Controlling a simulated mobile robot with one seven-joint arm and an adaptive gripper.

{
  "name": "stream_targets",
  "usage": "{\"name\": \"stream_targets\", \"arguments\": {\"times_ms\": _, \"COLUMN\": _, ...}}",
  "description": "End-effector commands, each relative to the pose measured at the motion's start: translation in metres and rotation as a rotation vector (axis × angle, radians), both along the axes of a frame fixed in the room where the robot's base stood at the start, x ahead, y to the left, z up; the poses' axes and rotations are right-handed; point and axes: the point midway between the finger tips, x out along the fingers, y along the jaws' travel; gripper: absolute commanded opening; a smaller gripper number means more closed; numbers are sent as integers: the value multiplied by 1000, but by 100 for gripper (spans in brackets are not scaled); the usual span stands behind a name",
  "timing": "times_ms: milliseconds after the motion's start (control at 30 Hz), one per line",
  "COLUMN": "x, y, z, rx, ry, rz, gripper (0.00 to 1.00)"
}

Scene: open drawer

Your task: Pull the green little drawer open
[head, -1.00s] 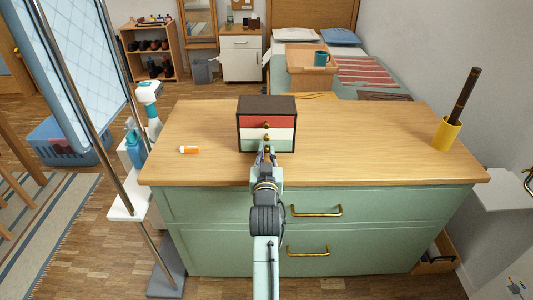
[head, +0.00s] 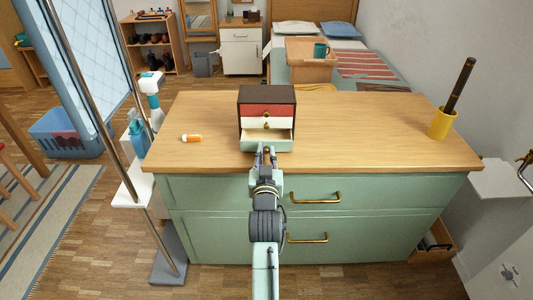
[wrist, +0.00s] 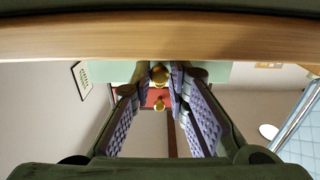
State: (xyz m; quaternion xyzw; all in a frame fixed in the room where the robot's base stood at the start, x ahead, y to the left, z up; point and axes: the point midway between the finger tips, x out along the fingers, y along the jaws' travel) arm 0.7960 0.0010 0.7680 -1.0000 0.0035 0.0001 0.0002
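The small dark-brown chest (head: 267,93) stands on the wooden top, with a red, a white and a green drawer. The green little drawer (head: 283,146) is the lowest one and sticks out toward me, its inside showing from above. My gripper (head: 266,151) is at the middle of its front. In the wrist view, the brass knob (wrist: 159,75) of the green drawer (wrist: 110,70) lies between the two fingertips, which are closed in on it. The red and white drawers are shut.
A yellow cup (head: 440,124) holding a dark stick stands at the right. The wooden top around the chest is mostly clear.

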Motion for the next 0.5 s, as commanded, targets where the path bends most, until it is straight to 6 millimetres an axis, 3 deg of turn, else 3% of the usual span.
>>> {"name": "stream_targets", "arguments": {"times_ms": 233, "x": 0, "y": 0, "z": 0, "rx": 0, "ry": 0, "rz": 0, "gripper": 34}}
{"name": "stream_targets", "arguments": {"times_ms": 500, "x": 0, "y": 0, "z": 0, "rx": 0, "ry": 0, "rz": -1, "gripper": 34}}
